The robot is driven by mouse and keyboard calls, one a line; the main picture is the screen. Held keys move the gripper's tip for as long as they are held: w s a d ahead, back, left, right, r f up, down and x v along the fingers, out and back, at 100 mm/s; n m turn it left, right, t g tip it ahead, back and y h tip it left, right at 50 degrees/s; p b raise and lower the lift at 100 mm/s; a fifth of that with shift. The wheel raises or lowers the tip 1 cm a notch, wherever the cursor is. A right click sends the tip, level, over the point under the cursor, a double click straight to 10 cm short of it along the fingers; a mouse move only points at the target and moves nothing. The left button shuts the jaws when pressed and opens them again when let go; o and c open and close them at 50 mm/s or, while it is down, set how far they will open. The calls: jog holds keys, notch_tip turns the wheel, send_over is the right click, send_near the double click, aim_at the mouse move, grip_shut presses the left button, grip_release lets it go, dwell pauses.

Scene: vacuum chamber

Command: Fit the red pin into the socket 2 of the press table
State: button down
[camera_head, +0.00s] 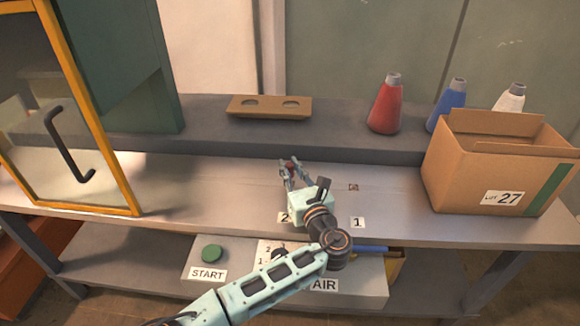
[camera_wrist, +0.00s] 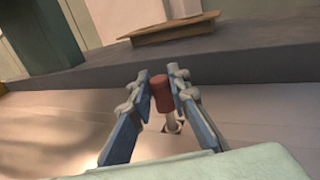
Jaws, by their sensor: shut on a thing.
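The red pin (camera_wrist: 162,95) has a red head and a pale shank. It sits between the two fingers of my gripper (camera_wrist: 160,78), which is shut on its head. In the head view my gripper (camera_head: 291,171) is low over the press table (camera_head: 230,185), behind the label 2, with a bit of red at its tips. In the wrist view the shank points down to a small socket (camera_wrist: 178,127) with a dark hole. I cannot tell whether the tip is inside it or just above. Another socket (camera_head: 353,187) lies bare behind the label 1.
A wooden block with two holes (camera_head: 270,107) rests on the raised back ledge. Red (camera_head: 386,106), blue (camera_head: 450,105) and white (camera_head: 511,98) bottles stand right. A cardboard box (camera_head: 480,170) is at right, an open yellow-framed door (camera_head: 100,120) at left. A START button (camera_head: 211,253) is below.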

jog(key=shift+f+b, duration=0.5)
jog(key=shift+f, duration=0.3)
jog(key=shift+r, duration=0.1)
jog(key=shift+r+p, duration=0.15)
jog(key=shift+p, duration=0.25)
dwell(0.6)
jog(key=shift+r+p, duration=1.45)
jog(key=shift+r, duration=0.2)
